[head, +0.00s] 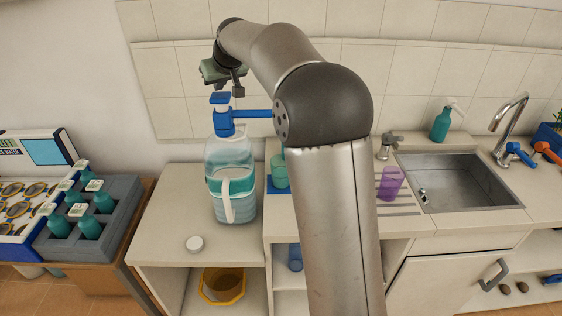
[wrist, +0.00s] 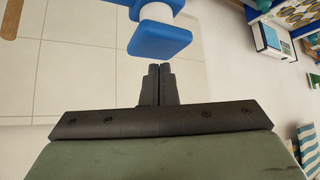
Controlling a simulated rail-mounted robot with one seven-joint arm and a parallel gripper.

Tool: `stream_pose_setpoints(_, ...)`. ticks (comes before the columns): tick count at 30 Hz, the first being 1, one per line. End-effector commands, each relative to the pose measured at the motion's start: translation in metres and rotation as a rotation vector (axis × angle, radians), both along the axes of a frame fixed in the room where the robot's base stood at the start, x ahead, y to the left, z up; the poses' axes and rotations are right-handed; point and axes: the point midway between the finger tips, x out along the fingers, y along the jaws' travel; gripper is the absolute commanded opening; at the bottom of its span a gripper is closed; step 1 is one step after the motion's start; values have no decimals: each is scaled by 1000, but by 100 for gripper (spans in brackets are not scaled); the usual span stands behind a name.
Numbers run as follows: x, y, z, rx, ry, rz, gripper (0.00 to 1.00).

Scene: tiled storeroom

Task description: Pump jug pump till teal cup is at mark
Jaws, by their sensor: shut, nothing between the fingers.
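The jug (head: 230,180) is clear with a white handle and stands on the counter left of my arm, with liquid inside. Its blue pump (head: 224,120) has a blue spout reaching right and a blue press top (head: 220,98). The press top is also in the wrist view (wrist: 160,38), just ahead of the fingertips. The teal cup (head: 279,172) stands under the spout side on a blue mat (head: 271,187), partly hidden by my arm; its level and mark cannot be made out. My gripper (wrist: 158,68) is shut and empty, above the press top in the head view, apart from it.
A purple cup (head: 390,183) stands right of my arm by the sink (head: 460,180). A grey crate (head: 120,215) of teal bottles is at left. A teal soap bottle (head: 441,122) stands behind the sink.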

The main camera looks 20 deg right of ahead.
Motion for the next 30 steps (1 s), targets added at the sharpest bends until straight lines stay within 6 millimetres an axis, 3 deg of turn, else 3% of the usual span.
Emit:
stream_pose_setpoints(16,0,0,-15,0,0,0,0)
stream_pose_setpoints(30,0,0,-13,0,1,0,0)
